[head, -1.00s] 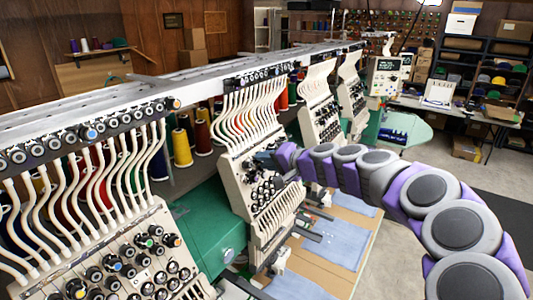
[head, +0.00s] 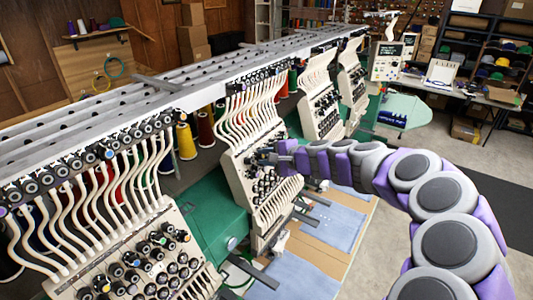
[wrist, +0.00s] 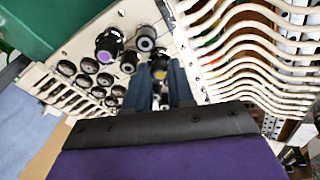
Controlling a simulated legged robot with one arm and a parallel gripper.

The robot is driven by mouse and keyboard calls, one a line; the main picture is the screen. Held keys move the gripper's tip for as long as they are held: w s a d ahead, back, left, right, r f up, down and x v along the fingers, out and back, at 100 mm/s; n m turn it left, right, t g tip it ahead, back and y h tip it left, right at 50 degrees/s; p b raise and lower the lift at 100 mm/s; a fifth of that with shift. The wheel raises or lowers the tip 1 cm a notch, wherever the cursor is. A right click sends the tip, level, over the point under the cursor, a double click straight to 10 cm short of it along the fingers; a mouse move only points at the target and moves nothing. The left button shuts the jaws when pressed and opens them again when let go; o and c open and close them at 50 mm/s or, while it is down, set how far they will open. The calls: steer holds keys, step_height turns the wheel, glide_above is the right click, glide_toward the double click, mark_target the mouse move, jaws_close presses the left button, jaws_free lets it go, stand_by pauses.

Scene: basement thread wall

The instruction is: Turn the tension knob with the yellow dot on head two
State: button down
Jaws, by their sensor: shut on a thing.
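The tension knob with the yellow dot (wrist: 160,73) is a black knob on the cream panel of the second head (head: 240,170). In the wrist view it sits between the two blue-grey fingers of my gripper (wrist: 161,78), which are shut on it. In the head view my gripper (head: 266,157) reaches the upper part of that panel from the right; the knob itself cannot be made out there. A larger black knob with a purple dot (wrist: 107,45) and a grey-capped knob (wrist: 146,38) stand close beside the held knob.
White curved thread tubes (wrist: 250,50) run close to my fingers on the right in the wrist view. More small knobs (wrist: 86,80) line the panel at left. The nearer head (head: 130,262) stands at lower left. Blue fabric (head: 335,222) lies below; floor at right is open.

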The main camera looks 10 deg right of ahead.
steer(key=shift+f, duration=0.25)
steer(key=c, duration=1.3)
jaws_free()
steer(key=shift+c, duration=0.2)
steer(key=o, duration=0.4)
steer(key=shift+w, duration=0.1)
steer(key=shift+r, duration=0.15)
steer(key=shift+d, duration=0.1)
steer(key=b+v, duration=0.2)
steer(key=v, duration=1.5)
steer(key=shift+d, duration=0.2)
